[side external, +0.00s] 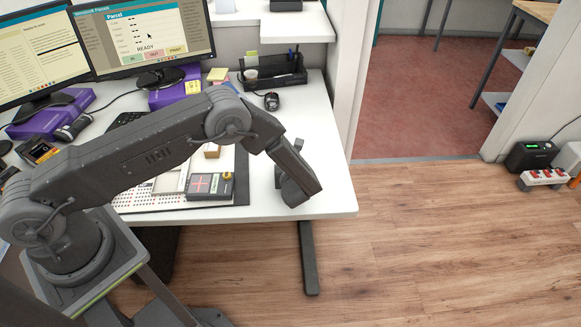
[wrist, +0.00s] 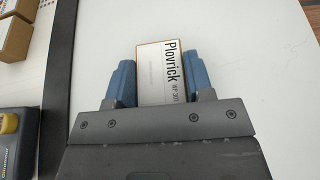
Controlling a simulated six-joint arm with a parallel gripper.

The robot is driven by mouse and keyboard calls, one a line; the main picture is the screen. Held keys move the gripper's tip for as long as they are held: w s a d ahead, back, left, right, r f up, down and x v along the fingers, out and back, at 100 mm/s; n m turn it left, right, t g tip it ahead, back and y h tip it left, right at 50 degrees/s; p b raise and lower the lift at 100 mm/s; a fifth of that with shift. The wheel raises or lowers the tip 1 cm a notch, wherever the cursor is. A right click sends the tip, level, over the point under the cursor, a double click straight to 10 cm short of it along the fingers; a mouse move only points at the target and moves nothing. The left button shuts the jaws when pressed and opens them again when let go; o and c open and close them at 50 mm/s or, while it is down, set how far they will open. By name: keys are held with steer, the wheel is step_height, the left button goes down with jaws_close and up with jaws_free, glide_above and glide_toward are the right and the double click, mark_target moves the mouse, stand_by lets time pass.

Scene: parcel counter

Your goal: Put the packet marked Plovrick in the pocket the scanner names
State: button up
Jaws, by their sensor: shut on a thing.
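The packet marked Plovrick (wrist: 157,84) is a small box with a white label face and tan edges. My gripper (wrist: 159,72) is shut on it, with one blue finger on each side. In the side view my gripper (side external: 290,187) is over the right front part of the white desk; the packet cannot be made out there. The monitor (side external: 148,38) shows a Parcel window with dashes and READY.
A small tan box (side external: 212,150) stands behind the device; brown boxes (wrist: 14,36) show at the wrist view's upper left. A black organiser (side external: 272,72) and a mouse (side external: 272,101) are further back. The desk's right part is clear.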

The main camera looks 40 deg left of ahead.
steer(key=shift+r, duration=0.1)
step_height(320, 180, up, 4)
steer(key=shift+w+r, duration=0.1)
steer(key=s+a+r, duration=0.5)
steer(key=a+r, duration=0.2)
steer(key=a, duration=0.4)
glide_above(167, 184)
step_height(167, 184, down, 3)
steer(key=shift+f, duration=3.7)
steer(key=shift+f, duration=0.1)
steer(key=o, duration=0.8)
steer(key=shift+c, duration=0.2)
